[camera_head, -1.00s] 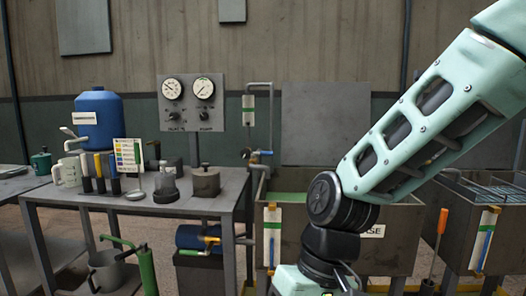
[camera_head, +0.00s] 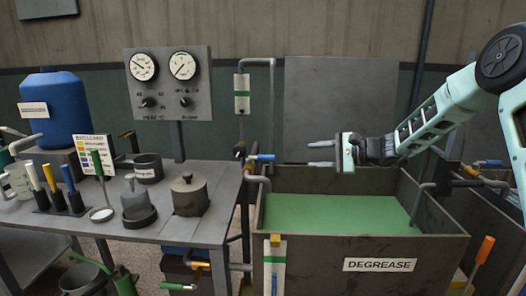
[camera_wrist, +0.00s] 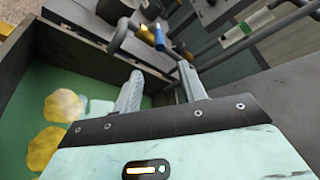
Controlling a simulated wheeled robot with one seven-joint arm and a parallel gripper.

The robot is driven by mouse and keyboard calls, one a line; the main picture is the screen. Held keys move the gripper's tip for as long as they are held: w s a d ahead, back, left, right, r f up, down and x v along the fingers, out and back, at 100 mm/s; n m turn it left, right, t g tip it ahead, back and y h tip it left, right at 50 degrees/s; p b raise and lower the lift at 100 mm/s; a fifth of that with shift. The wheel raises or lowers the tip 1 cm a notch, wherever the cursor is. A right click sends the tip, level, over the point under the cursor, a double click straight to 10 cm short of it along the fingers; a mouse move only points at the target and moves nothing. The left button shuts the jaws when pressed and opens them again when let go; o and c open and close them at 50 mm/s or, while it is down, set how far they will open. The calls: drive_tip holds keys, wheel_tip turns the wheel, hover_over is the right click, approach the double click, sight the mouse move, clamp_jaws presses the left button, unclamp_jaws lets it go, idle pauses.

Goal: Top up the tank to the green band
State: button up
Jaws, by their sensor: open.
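The tank labelled DEGREASE (camera_head: 450,248) is open-topped and holds green liquid (camera_head: 335,214). A sight gauge (camera_head: 274,262) with a green band is fixed to its front left; its exact level is hard to read. A grey pipe comes down behind the tank's left end to a tap with a blue handle (camera_head: 265,157). A spout (camera_head: 257,179) points over the tank's left edge. My gripper (camera_head: 321,154) is open and empty above the tank, right of the blue handle and apart from it. In the wrist view the handle (camera_wrist: 158,39) lies beyond the fingers.
The bench (camera_head: 215,222) at left holds a lidded pot (camera_head: 189,196), brushes, jars and a blue drum (camera_head: 60,112). A panel with two dials (camera_head: 167,85) stands behind it.

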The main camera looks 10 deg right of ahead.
sight(272, 157)
drive_tip(key=p+x, duration=0.3)
drive_tip(key=x, duration=1.4)
drive_tip(key=shift+a, duration=0.15)
clamp_jaws()
